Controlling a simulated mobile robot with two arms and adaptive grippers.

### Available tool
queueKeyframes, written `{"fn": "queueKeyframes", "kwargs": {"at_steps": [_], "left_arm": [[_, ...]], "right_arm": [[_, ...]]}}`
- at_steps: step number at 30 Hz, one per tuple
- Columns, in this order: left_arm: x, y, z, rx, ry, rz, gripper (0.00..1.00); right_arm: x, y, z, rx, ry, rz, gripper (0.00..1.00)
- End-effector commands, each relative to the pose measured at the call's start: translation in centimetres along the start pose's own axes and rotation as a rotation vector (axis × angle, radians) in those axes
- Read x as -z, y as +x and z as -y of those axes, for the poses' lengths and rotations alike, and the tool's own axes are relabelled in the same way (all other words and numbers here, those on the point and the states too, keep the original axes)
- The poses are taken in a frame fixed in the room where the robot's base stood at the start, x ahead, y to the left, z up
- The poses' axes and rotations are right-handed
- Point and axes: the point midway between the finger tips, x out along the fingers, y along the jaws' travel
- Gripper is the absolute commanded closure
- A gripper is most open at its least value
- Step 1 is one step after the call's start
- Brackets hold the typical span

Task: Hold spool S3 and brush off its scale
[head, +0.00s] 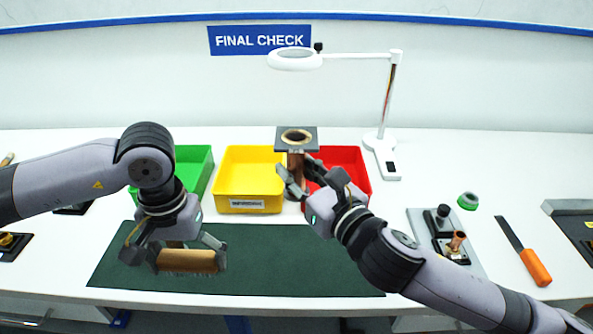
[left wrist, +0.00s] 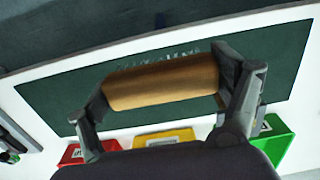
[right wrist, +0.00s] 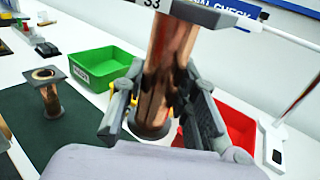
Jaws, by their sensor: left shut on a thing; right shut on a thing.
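Spool S3 (head: 295,162) is a copper tube with a square dark flange on top and a round flange below. My right gripper (head: 298,180) is shut on its tube and holds it upright in front of the yellow and red bins. In the right wrist view the spool (right wrist: 165,65) shows the label "S3" on its flange and dark patches on its right side, partly behind a finger. My left gripper (head: 178,256) is shut on a wooden-handled brush (head: 188,261) over the green mat, apart from the spool. The brush's pale bristles show in the left wrist view (left wrist: 165,80).
Green (head: 196,167), yellow (head: 248,182) and red (head: 352,168) bins stand behind the mat (head: 290,265). Another spool (right wrist: 52,98) stands upright at left in the right wrist view. A magnifier lamp (head: 384,150), a small fixture (head: 447,243) and an orange-handled tool (head: 535,267) are at right.

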Motion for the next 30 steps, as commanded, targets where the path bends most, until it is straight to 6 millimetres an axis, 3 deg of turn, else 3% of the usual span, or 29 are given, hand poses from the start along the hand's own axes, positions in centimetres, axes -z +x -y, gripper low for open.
{"fn": "queueKeyframes", "kwargs": {"at_steps": [30], "left_arm": [[0.0,3.7,0.0,0.000,0.000,0.000,0.36]], "right_arm": [[5.6,0.0,0.0,-0.001,-0.001,0.004,1.00]]}}
